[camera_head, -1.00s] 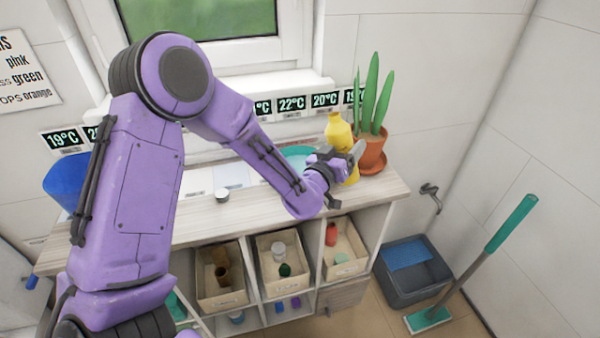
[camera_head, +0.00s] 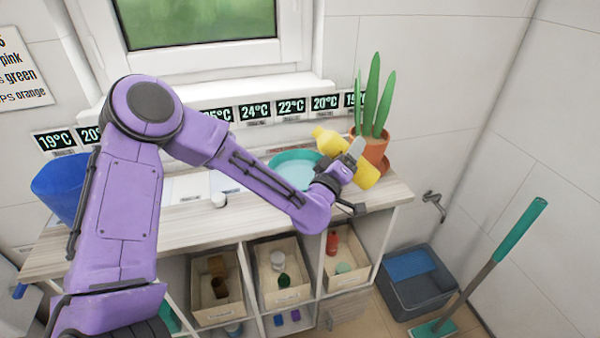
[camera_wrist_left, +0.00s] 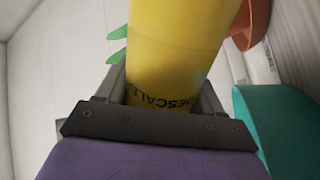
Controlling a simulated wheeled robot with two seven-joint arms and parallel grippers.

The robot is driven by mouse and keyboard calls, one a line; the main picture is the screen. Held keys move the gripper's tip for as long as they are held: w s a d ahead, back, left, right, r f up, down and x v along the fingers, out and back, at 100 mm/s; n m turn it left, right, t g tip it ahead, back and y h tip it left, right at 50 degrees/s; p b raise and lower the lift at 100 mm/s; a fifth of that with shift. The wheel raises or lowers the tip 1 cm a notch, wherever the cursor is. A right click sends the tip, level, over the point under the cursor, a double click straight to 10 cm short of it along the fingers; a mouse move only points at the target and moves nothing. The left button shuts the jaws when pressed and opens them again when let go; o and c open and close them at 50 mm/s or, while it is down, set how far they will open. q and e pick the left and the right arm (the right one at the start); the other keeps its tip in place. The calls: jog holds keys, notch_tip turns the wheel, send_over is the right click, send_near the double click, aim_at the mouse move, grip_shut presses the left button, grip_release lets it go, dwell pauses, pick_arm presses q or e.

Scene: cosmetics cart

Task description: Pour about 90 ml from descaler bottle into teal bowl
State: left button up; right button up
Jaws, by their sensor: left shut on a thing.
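The yellow descaler bottle (camera_head: 367,176) is held tilted in my left gripper (camera_head: 348,160), its neck end up and to the left toward the teal bowl. The left wrist view shows the bottle (camera_wrist_left: 175,55) between the jaws, with part of its "DESCALE" label. The teal bowl (camera_head: 280,157) stands on the counter left of the gripper, its right side partly hidden by my arm; its rim also shows at the right in the left wrist view (camera_wrist_left: 255,105). I see no stream of liquid. My right gripper is not in view.
A potted cactus (camera_head: 375,148) stands close behind and right of the bottle. A small round lid (camera_head: 218,200) lies on the counter (camera_head: 190,222) at left. A blue container (camera_head: 58,185) stands at the far left. Storage boxes (camera_head: 218,312) sit below.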

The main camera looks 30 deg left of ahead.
pick_arm(q)
jog(key=shift+d+f+n+b, duration=0.2)
jog(key=shift+f+n+b, duration=0.35)
jog(key=shift+n, duration=0.25)
jog(key=shift+r+n+y, duration=0.1)
jog(key=shift+n+y, duration=0.3)
jog(key=shift+w+d+r+n, duration=0.1)
jog(key=shift+r+n, duration=0.05)
jog(key=shift+n, duration=0.15)
jog(key=shift+d+r+n, duration=0.1)
jog(key=shift+r+n, duration=0.05)
jog(key=shift+n, duration=0.45)
jog(key=shift+a+r+n+y, duration=0.3)
jog(key=shift+n, duration=0.1)
jog(key=shift+a+r+n, duration=0.35)
jog(key=shift+a+n, duration=0.05)
jog(key=shift+n, duration=0.1)
jog(key=shift+n+y+b, duration=0.4)
jog(key=shift+n+b, duration=0.15)
jog(key=shift+n, duration=0.25)
dwell(0.5)
